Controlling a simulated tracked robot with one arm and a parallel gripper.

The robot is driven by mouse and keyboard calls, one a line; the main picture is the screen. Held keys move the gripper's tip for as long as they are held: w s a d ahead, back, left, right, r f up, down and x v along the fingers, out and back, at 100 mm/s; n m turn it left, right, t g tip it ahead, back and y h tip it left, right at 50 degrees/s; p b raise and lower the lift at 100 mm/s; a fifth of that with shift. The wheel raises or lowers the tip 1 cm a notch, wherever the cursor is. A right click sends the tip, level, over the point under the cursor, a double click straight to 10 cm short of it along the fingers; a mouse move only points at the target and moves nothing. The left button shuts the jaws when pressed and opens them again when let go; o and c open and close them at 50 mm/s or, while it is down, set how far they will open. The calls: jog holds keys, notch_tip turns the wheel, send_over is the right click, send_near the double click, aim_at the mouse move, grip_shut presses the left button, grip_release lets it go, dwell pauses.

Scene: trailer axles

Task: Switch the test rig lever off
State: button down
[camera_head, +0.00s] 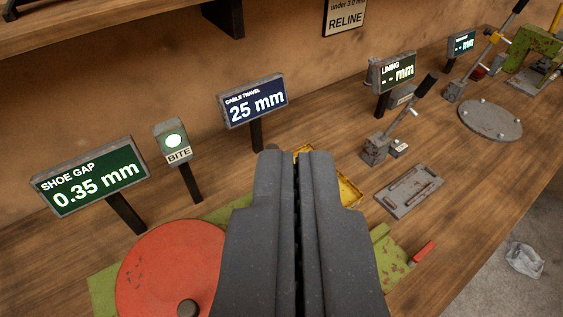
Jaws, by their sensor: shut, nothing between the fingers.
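My gripper (296,158) is shut and empty, seen from behind in the middle of the view. It hides part of a green-based rig with a red disc (165,270) at the lower left. A red handle (424,250) sticks out on the right of the gripper, beside green metal (385,243). A lever with a black grip (425,88) stands tilted on a grey block on the bench to the right. Another black-gripped lever (513,18) stands farther back at the upper right. I cannot tell which lever is the test rig's. My gripper appears apart from all of them.
Displays read SHOE GAP 0.35 mm (92,177), CABLE TRAVEL 25 mm (253,101) and LINING (392,73). A BITE lamp (174,142) glows. A yellow tray (349,192), grey plate (409,190) and round plate (490,120) occupy the bench. The floor is at right.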

jog(key=w+d+f+m+g+y+p, duration=0.1)
jog(key=w+f+m+g+p, duration=0.3)
jog(key=w+f+p, duration=0.5)
jog(key=w+d+f+m+g+p, duration=0.25)
jog(key=w+f+p, duration=0.45)
jog(key=f, duration=0.4)
jog(key=w+a+f+p, duration=0.2)
jog(key=w+a+f, duration=0.2)
jog(key=w+f, duration=0.3)
jog(key=shift+w+a+m+g, duration=0.2)
jog(key=shift+w+m+g, duration=0.2)
jog(key=shift+w, duration=0.35)
jog(key=shift+w+r, duration=0.1)
jog(key=shift+r, duration=0.05)
